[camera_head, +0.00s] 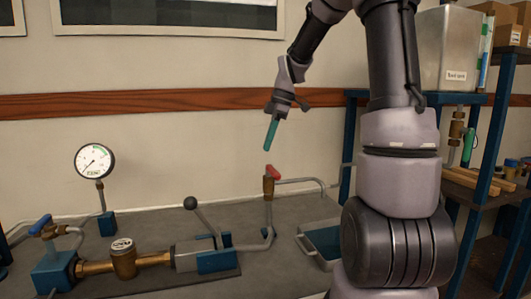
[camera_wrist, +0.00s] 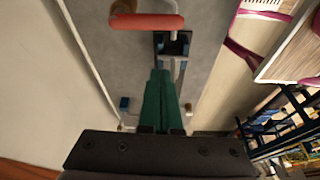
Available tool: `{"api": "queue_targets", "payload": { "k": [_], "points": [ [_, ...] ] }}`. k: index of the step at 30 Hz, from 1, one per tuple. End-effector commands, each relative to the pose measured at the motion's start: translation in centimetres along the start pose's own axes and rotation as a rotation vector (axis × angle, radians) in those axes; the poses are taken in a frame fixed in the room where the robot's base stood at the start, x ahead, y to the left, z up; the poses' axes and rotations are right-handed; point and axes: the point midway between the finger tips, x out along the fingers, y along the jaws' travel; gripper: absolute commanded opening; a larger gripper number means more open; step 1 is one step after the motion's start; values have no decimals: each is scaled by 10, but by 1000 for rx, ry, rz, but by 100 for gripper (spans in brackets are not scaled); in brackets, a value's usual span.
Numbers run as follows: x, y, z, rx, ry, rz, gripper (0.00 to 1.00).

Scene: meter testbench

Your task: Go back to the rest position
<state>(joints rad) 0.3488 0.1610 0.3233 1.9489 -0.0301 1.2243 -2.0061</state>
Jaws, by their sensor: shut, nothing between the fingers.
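My gripper (camera_head: 267,147) hangs from my arm in the head view, its narrow green fingers pointing down and slightly left. The fingers are together with nothing between them. It is in the air a little above a red valve handle (camera_head: 273,172) on a brass valve (camera_head: 268,187), apart from it in that view. In the wrist view my closed green fingers (camera_wrist: 159,72) show at the centre. The red handle (camera_wrist: 147,21) lies beyond their tips, near the top edge.
The grey bench (camera_head: 290,283) carries a dial gauge (camera_head: 94,161), a brass meter (camera_head: 123,258), a black-knobbed lever (camera_head: 203,215) and a blue tray (camera_head: 325,243). A blue shelf rack (camera_head: 490,150) with a metal tank (camera_head: 445,50) stands at right. Bare wall is behind my gripper.

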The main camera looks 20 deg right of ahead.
Motion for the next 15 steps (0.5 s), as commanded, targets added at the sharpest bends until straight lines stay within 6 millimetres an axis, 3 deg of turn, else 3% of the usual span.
{"api": "queue_targets", "payload": {
  "k": [11, 15],
  "points": [
    [-3, -2, -1, 12, -3, 5, 0],
    [-17, -20, -7, 145, -31, 55, 0]
  ]
}}
